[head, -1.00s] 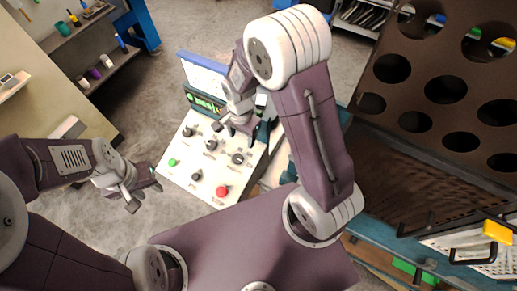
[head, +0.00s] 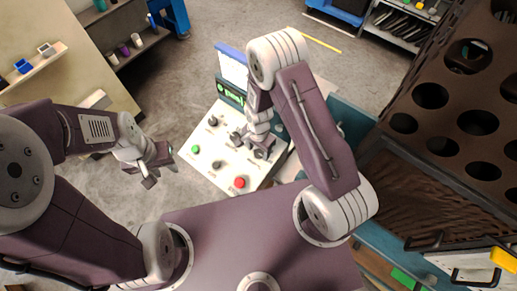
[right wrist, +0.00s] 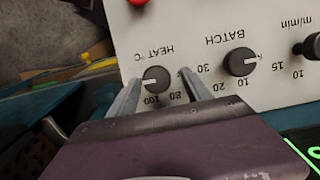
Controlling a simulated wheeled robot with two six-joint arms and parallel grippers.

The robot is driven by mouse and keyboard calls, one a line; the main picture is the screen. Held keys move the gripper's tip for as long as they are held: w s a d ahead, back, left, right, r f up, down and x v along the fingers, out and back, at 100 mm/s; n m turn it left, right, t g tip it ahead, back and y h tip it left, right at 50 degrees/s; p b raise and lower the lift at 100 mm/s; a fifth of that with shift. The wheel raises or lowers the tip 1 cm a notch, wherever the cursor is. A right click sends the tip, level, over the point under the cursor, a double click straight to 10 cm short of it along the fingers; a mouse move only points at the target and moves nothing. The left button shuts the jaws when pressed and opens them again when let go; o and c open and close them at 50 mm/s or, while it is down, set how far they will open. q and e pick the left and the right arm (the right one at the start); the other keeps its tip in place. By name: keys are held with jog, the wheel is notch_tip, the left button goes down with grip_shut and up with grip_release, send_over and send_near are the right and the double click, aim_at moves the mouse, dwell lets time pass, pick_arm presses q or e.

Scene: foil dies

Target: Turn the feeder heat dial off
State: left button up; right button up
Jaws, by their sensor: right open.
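The feeder heat dial (right wrist: 156,78) is a round dark knob on a white panel, labelled HEAT °C, upside down in the right wrist view. A pale mark shows on its left side, with the numbers 80 and 100 below it. My right gripper (right wrist: 159,77) is open, with one finger on each side of the knob; I cannot tell whether they touch it. In the head view my right gripper (head: 261,151) is over the panel's right part and hides this dial. My left gripper (head: 158,171) is open and empty, left of the panel.
The control panel (head: 204,173) also bears a BATCH dial (right wrist: 240,62), an m/min dial (right wrist: 312,46), a green button (head: 195,150) and a red button (head: 240,183). A dark rack with round holes (head: 460,140) stands at the right.

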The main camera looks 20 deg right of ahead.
jog(key=shift+s+d, duration=0.15)
jog(key=shift+d, duration=0.1)
jog(key=c, duration=0.3)
jog(key=shift+d, duration=0.1)
jog(key=c, duration=0.6)
grip_shut()
pick_arm(q)
jog(key=shift+d, duration=0.3)
